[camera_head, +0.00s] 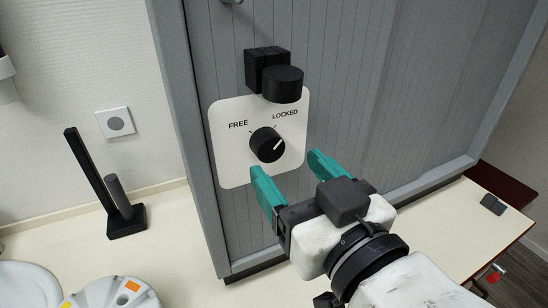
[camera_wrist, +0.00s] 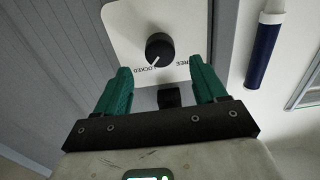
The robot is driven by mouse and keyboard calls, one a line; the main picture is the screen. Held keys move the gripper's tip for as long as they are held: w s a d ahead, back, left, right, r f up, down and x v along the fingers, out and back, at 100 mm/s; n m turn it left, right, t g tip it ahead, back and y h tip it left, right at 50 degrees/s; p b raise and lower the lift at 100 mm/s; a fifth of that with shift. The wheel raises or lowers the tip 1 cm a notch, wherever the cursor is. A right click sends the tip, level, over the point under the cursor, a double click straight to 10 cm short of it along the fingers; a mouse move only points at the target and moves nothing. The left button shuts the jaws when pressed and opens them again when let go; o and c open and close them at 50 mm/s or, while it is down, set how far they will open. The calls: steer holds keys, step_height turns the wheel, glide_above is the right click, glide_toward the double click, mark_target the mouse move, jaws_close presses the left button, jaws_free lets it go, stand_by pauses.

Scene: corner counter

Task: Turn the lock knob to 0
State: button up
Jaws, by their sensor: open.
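The lock knob (camera_head: 267,145) is round and black, on a white plate (camera_head: 230,171) fixed to a grey panel. Its white pointer line aims up and right, toward the word LOCKED; FREE is printed at the upper left. I see no 0 on the plate. My gripper (camera_head: 285,163) has teal fingers, open and empty, just below and in front of the knob. In the wrist view the knob (camera_wrist: 159,49) appears upside down, beyond and between the fingertips (camera_wrist: 160,67), with no visible contact.
A black block with a round cylinder (camera_head: 282,85) sticks out just above the knob. A black stand (camera_head: 127,222) and a white round device (camera_head: 110,293) are on the counter at left. A small dark object (camera_head: 493,204) lies at right. A blue-and-white tube (camera_wrist: 263,50) shows in the wrist view.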

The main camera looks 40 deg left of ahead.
mark_target(272, 149)
steer(key=p+x, duration=0.1)
steer(key=x, duration=0.4)
steer(key=shift+w+a+r, duration=0.1)
steer(key=shift+a, duration=0.25)
steer(key=c, duration=1.1)
